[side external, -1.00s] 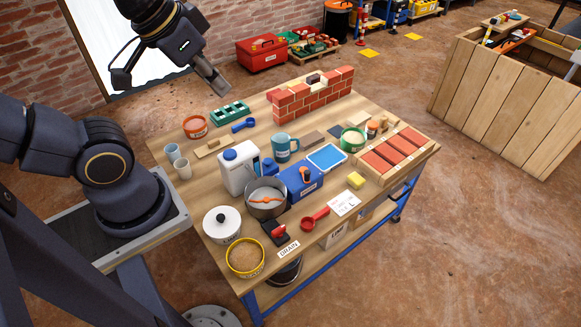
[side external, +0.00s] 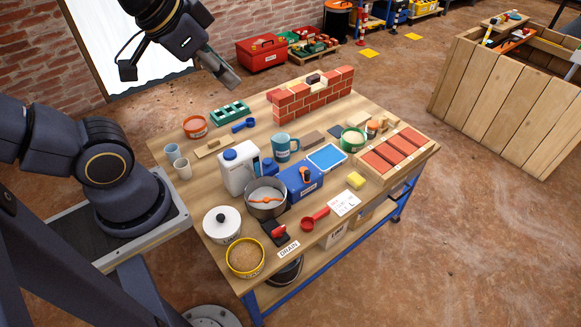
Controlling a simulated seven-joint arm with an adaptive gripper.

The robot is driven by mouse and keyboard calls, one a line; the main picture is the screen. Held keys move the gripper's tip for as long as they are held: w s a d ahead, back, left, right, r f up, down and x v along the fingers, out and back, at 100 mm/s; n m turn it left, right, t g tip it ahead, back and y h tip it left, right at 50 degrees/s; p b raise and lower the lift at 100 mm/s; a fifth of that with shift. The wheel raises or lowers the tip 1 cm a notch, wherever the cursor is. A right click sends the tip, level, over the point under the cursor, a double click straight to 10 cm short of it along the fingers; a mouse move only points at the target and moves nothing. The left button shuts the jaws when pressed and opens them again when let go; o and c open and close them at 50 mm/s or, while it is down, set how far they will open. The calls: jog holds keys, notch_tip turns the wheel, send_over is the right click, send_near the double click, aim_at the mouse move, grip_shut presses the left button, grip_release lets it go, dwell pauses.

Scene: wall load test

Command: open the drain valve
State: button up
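A small black fitting with a red part (side external: 275,233) sits at the front edge of the workbench, beside a white label reading DRAIN (side external: 288,249). I take it to be the drain valve; its handle position is too small to tell. A grey pot (side external: 266,210) with an orange paddle inside stands just behind it, by a blue box (side external: 299,182). A bucket (side external: 287,270) shows partly under the bench edge below the label. My gripper (side external: 229,78) is high above the back left of the bench, far from the valve. Nothing shows in it; its finger gap cannot be made out.
Around the valve stand a yellow-rimmed bowl of sand (side external: 245,258), a white lidded pot (side external: 222,224) and a red scoop (side external: 314,219). A white jug (side external: 239,166) and a blue mug (side external: 285,147) stand farther back. A small brick wall (side external: 313,97) is at the rear.

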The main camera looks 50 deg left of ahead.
jog(key=shift+o, duration=0.8)
jog(key=w, duration=0.1)
jog(key=w+m, duration=0.1)
jog(key=w+r+m+t, duration=0.1)
jog(key=shift+a+y, duration=0.3)
jog(key=shift+a, duration=0.1)
jog(key=o, duration=0.3)
jog(key=w+m, duration=0.1)
jog(key=w+f+m, duration=0.1)
jog(key=w, duration=0.1)
jog(key=w+f+m, duration=0.1)
jog(key=w+m, duration=0.1)
jog(key=shift+w+a+f, duration=0.1)
jog(key=shift+a, duration=0.1)
jog(key=o, duration=0.5)
jog(key=w+d+f+m+g, duration=0.1)
jog(key=w+f+m, duration=0.4)
jog(key=f, duration=0.4)
jog(key=shift+w+f+m, duration=0.15)
jog(key=shift+w+m, duration=0.15)
jog(key=shift+w, duration=0.3)
jog(key=m+g, duration=0.5)
jog(key=g, duration=0.2)
send_near(279, 229)
jog(key=shift+h, duration=0.4)
jog(key=f, duration=0.9)
jog(key=shift+s+a+f, duration=0.15)
jog(key=shift+a+f, duration=0.1)
jog(key=shift+a, duration=0.15)
jog(key=c, duration=1.2)
